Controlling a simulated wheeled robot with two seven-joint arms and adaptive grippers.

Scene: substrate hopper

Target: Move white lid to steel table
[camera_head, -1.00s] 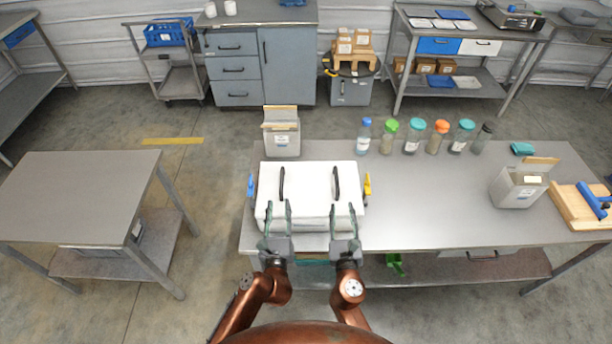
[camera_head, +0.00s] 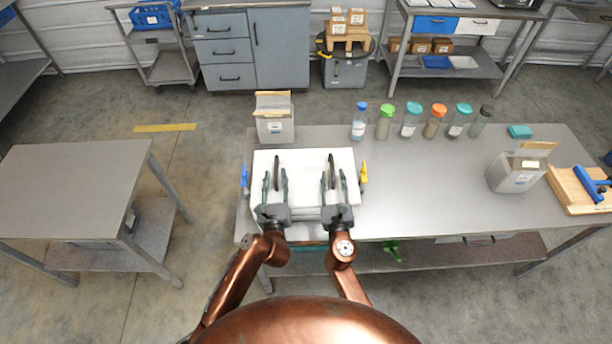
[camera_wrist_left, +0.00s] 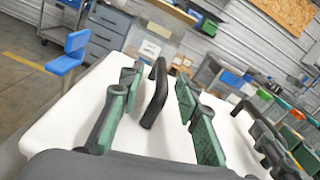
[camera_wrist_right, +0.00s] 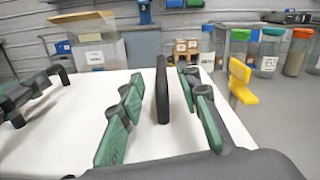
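The white lid (camera_head: 304,163) lies on a white box at the left end of the long steel table (camera_head: 420,205). It has two black handles, the left handle (camera_wrist_left: 155,93) and the right handle (camera_wrist_right: 162,90). My left gripper (camera_head: 275,177) is open, with its green-padded fingers on either side of the left handle. My right gripper (camera_head: 334,178) is open, with its fingers on either side of the right handle. Gaps show between pads and handles in both wrist views. A blue latch (camera_head: 244,177) and a yellow latch (camera_head: 363,175) stand out at the box's sides.
A bare steel table (camera_head: 70,190) stands apart at the left, across a floor gap. A grey carton (camera_head: 275,125) stands just behind the lid. Several capped bottles (camera_head: 411,120) line the long table's back edge. An open carton (camera_head: 515,173) stands at the right.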

